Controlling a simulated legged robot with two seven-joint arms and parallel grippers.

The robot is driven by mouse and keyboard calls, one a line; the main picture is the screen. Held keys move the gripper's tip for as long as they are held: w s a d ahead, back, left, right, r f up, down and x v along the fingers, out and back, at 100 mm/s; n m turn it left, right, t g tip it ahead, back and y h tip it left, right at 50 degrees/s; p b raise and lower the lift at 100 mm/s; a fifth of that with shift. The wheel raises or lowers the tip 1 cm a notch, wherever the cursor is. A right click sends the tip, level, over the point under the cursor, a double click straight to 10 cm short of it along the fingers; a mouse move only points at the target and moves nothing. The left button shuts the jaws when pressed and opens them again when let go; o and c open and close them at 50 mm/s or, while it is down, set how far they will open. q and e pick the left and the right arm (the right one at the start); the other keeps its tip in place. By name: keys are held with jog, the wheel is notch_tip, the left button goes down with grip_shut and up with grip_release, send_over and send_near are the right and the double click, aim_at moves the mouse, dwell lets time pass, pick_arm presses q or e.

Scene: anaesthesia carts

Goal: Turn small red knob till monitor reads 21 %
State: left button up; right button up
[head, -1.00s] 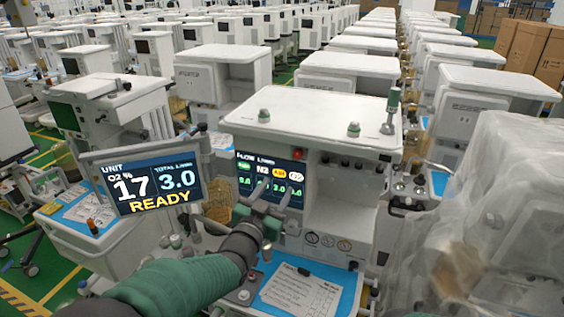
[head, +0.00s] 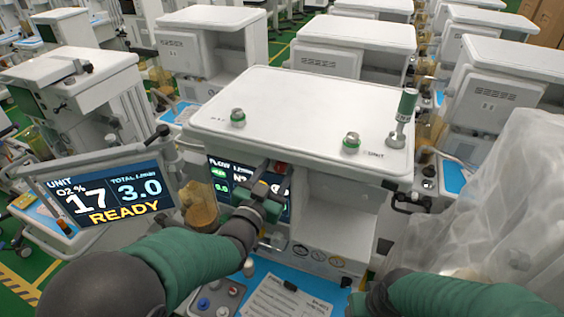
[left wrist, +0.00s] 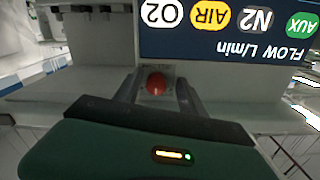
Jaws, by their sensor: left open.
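The small red knob (head: 281,168) is on the front of the anaesthesia cart, under its white top, beside the flow screen (head: 218,179). In the left wrist view the red knob (left wrist: 156,84) shows between the two fingers of my left gripper (left wrist: 158,88). The fingers are apart, one on each side of it, with gaps visible. In the head view my left gripper (head: 272,180) is in front of the knob and partly hides the flow screen. The monitor (head: 112,193) at the left reads O2 17 %, total 3.0 L/min, READY.
The cart's white top (head: 300,110) overhangs the knob and carries green-ringed fittings. A clipboard sheet (head: 285,298) lies on the blue work surface below. Clear plastic sheeting (head: 500,190) covers something at the right. My right arm's green sleeve shows at the lower right.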

pick_arm(q)
jog(key=shift+s+a+r, duration=0.1)
jog(key=shift+s+r, duration=0.2)
jog(key=shift+s, duration=0.25)
jog(key=shift+s+r, duration=0.1)
jog(key=shift+s, duration=0.1)
jog(key=shift+c, duration=2.3)
jog(key=shift+w, duration=0.1)
grip_shut()
pick_arm(e)
jog(key=shift+s+a+r, duration=0.15)
jog(key=shift+s+r, duration=0.05)
jog(key=shift+s, duration=0.55)
jog(key=shift+f, duration=0.1)
